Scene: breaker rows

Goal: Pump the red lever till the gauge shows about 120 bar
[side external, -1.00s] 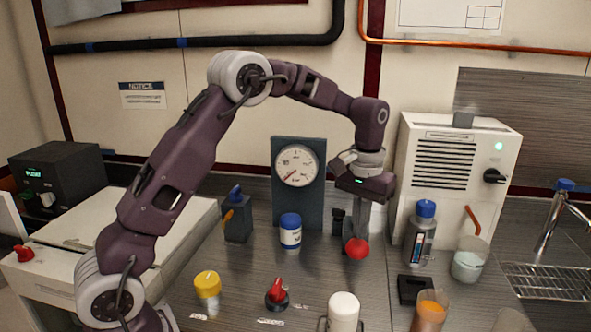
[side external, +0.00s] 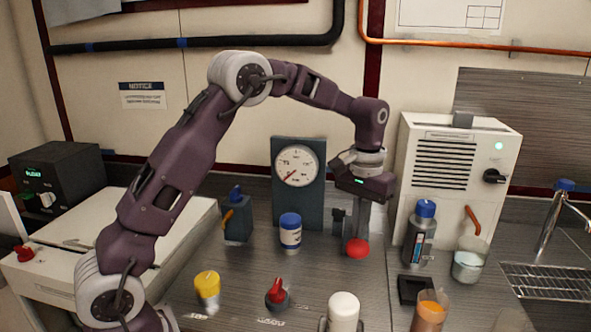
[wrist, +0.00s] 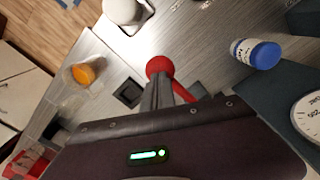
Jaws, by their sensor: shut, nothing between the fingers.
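The red lever's round knob (side external: 357,248) is at the front of the pump, right of the gauge; the red lever arm (wrist: 183,92) also shows in the wrist view. My gripper (side external: 356,236) points down with its shut fingers at the knob, seeming to touch it from above. In the wrist view the fingers (wrist: 157,88) end right beside the red knob (wrist: 159,67), with nothing gripped. The gauge (side external: 297,165) is a white dial on a dark upright panel. Its red needle points to the lower left, near the low end; the numbers are too small to read.
A blue-lidded jar (side external: 290,231) stands left of the lever. A yellow-capped jar (side external: 207,290), a red knob on a dark base (side external: 277,293) and a white mug (side external: 343,312) stand in front. A blue-capped bottle (side external: 420,232) and a beaker (side external: 467,262) stand to the right.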

